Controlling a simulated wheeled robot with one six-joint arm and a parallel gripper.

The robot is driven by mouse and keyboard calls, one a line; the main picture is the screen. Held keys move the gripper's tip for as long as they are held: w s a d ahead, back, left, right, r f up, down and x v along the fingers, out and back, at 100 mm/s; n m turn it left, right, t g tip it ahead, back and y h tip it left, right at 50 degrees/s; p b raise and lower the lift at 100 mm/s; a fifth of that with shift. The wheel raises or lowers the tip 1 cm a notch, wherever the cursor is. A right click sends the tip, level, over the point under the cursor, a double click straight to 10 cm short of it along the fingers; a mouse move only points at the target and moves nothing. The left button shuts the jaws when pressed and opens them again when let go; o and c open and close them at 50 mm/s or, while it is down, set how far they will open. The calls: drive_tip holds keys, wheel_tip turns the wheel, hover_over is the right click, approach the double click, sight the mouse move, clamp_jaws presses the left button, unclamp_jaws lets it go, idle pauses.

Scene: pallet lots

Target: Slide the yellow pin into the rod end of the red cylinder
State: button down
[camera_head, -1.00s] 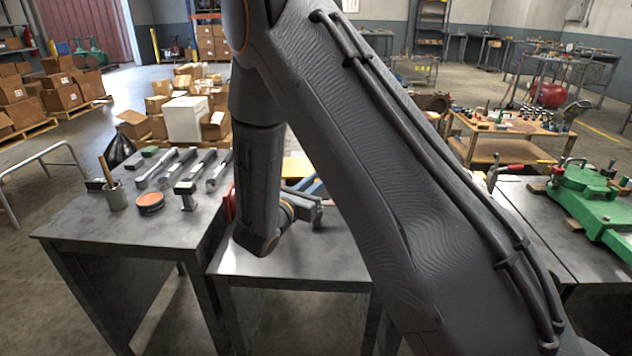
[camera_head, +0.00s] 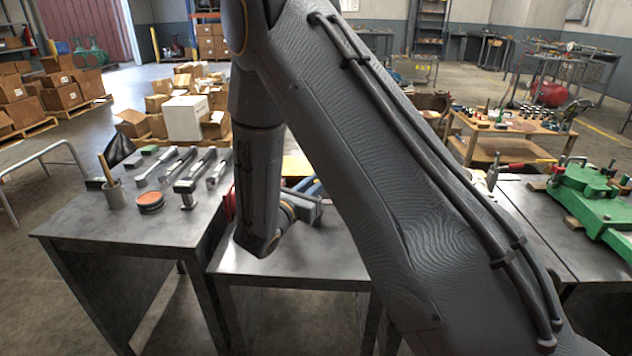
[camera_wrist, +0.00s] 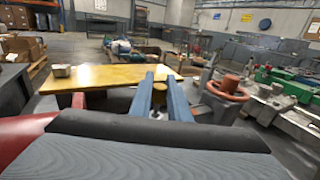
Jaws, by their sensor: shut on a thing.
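My gripper (camera_wrist: 160,92) shows in the wrist view as two blue fingers pointing away from the camera. A large red rounded surface (camera_wrist: 28,138), which looks like part of the red cylinder, lies at the lower left, apart from the fingertips. A rod end cannot be made out for certain. In the head view my arm hides most of the work spot; a bit of red (camera_head: 230,205) and my blue fingers (camera_head: 310,187) show beside it.
A yellow board (camera_wrist: 112,78) lies beyond my gripper, with a small metal cup (camera_wrist: 61,71) at its left. An orange-red ring-shaped part (camera_wrist: 229,88) stands to the right. Tools and a pot (camera_head: 116,196) occupy the left table; a green machine (camera_head: 595,205) is at far right.

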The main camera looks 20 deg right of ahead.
drive_tip(key=shift+f+b, duration=0.75)
drive_tip(key=shift+f, duration=0.65)
drive_tip(key=c, duration=1.6)
unclamp_jaws()
drive_tip(key=shift+v, duration=3.9)
